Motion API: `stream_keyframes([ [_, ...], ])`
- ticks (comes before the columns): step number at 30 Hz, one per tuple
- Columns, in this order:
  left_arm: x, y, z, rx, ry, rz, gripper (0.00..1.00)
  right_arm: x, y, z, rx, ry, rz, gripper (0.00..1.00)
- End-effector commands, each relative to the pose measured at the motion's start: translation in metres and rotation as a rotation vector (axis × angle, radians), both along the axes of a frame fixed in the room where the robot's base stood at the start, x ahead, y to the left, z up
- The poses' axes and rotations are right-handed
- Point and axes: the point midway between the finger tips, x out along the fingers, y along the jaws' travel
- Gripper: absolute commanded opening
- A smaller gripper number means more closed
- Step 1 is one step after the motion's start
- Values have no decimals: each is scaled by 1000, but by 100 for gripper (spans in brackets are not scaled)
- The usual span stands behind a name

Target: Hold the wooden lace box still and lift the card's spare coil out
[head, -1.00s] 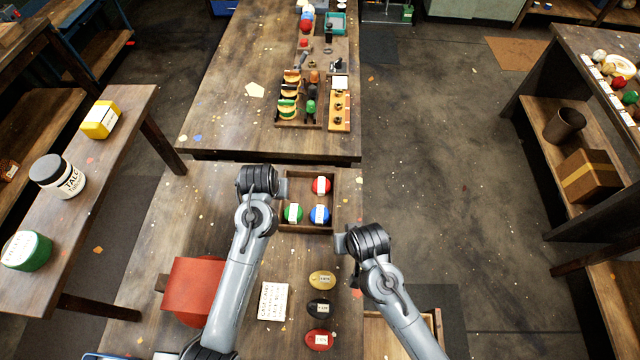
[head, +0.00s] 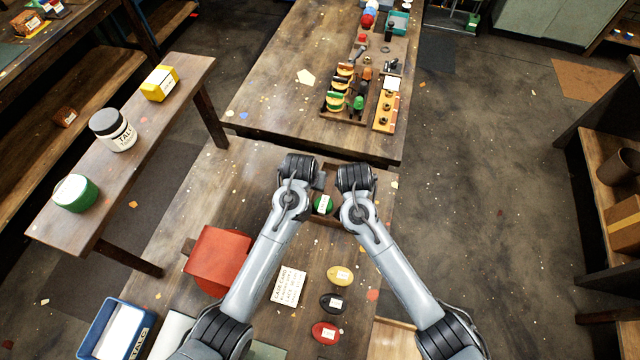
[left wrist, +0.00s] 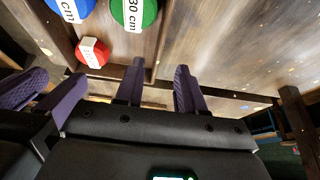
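The wooden lace box (head: 318,222) sits on the near table, partly hidden by my arms. The green coil (head: 323,204) shows in it. The left wrist view shows the green coil (left wrist: 133,10), the blue coil (left wrist: 72,6) and the red coil (left wrist: 92,52) inside. My left gripper (left wrist: 158,85) is open at the far left corner of the box; its fingers appear either side of the wall, contact unclear. My right gripper (left wrist: 42,95) has its fingers apart, empty, by the far right part of the box. The white printed card (head: 289,286) lies nearer on the table.
Yellow (head: 340,275), black (head: 332,303) and red (head: 325,332) labelled discs lie right of the card. A red block-like object (head: 218,260) and a blue tray (head: 115,330) are at left. The farther table (head: 270,110) holds racks of small items.

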Motion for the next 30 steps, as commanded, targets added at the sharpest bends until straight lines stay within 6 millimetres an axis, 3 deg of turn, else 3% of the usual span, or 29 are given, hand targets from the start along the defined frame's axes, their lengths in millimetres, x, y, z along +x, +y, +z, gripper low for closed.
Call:
stream_keyframes([
  [9, 18, -5, -46, 0, 3, 0, 38, 0, 0, 0, 0, 1, 1, 43],
  [15, 26, -6, -62, 0, 1, 0, 38, 0, 0, 0, 1, 1, 1, 43],
  [30, 29, -7, -71, -1, -1, 0, 38, 0, 0, 0, 1, 1, 1, 43],
])
